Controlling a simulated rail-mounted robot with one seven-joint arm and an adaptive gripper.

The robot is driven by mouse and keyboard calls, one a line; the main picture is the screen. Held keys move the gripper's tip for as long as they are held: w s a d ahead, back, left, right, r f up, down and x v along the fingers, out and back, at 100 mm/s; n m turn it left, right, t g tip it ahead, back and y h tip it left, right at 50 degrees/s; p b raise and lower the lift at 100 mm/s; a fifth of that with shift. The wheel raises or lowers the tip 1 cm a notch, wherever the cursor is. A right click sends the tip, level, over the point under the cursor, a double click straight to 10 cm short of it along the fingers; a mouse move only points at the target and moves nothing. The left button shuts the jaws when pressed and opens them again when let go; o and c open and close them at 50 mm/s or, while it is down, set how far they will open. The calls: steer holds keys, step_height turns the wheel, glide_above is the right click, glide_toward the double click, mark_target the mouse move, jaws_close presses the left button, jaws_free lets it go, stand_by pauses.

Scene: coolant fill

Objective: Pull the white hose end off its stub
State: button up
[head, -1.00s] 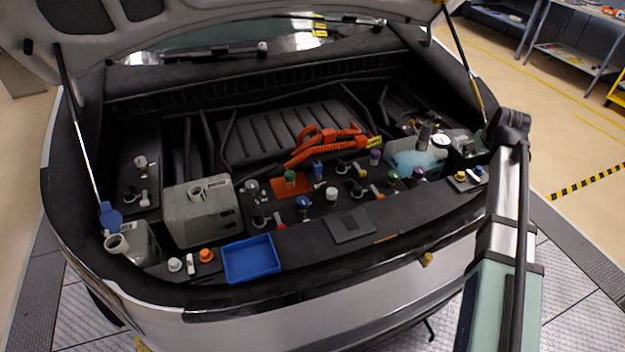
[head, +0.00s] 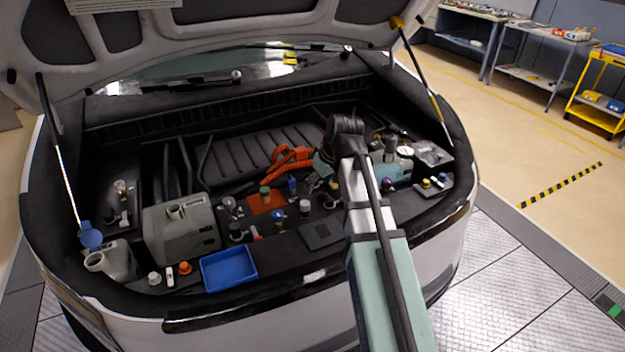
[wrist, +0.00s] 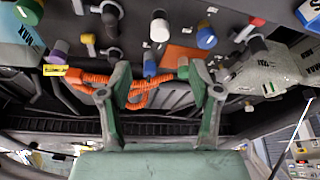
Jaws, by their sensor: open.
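The white hose end (head: 305,207) stands among several coloured caps in the middle of the engine bay in the head view. In the wrist view the white end (wrist: 159,29) is a short white cylinder with a dark top, near the upper middle. My gripper (wrist: 158,95) is open and empty, its two green-grey fingers spread wide. The white end lies above the gap between the fingers in the picture, apart from them. In the head view my arm hides most of the gripper. I cannot clearly see the stub under the white end.
A blue cap (wrist: 206,38), a purple cap (wrist: 60,48) and a green cap (head: 265,193) stand around. Orange cables (wrist: 140,90) run behind the fingers. A grey tank (head: 182,232) and a blue tray (head: 228,268) are at left. The raised hood hangs over the bay.

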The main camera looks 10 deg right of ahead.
mark_target(306, 204)
steer(key=p+x, duration=0.2)
steer(key=x, duration=1.4)
steer(key=shift+p, duration=0.3)
jaws_close()
steer(key=c, duration=0.7)
jaws_free()
steer(key=c, duration=0.3)
steer(key=shift+r+p, duration=0.3)
steer(key=shift+r, duration=0.2)
steer(key=shift+r+p, duration=1.3)
steer(key=shift+r, duration=1.05)
